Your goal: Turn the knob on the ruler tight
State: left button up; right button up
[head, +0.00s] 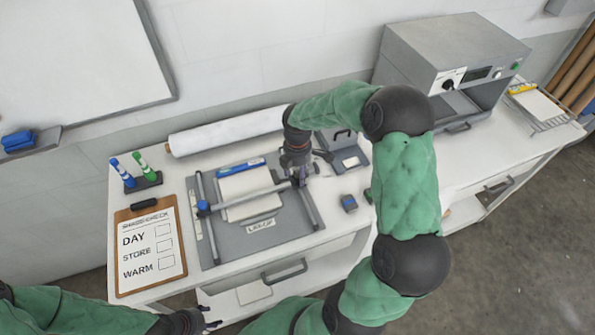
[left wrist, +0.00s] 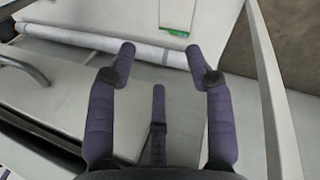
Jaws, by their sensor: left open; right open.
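The ruler (head: 250,196) is a grey bar lying across the board (head: 222,247) between two side rails in the head view. A blue knob (head: 203,206) shows at its left end. My right gripper (head: 298,181) points down at the ruler's right end and hides it; any knob there is covered, and I cannot tell whether the gripper touches it. It is open. My left gripper (head: 214,322) is open and empty, low in front of the table, far from the ruler. Its spread fingers show in the left wrist view (left wrist: 160,65).
A clipboard (head: 150,249) lies left of the board, with blue and green markers (head: 135,170) behind it. A white roll (head: 225,132) lies at the back. A small blue-topped block (head: 349,203) sits right of the board. The grey press (head: 430,55) stands farther right.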

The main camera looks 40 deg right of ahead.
grip_shut()
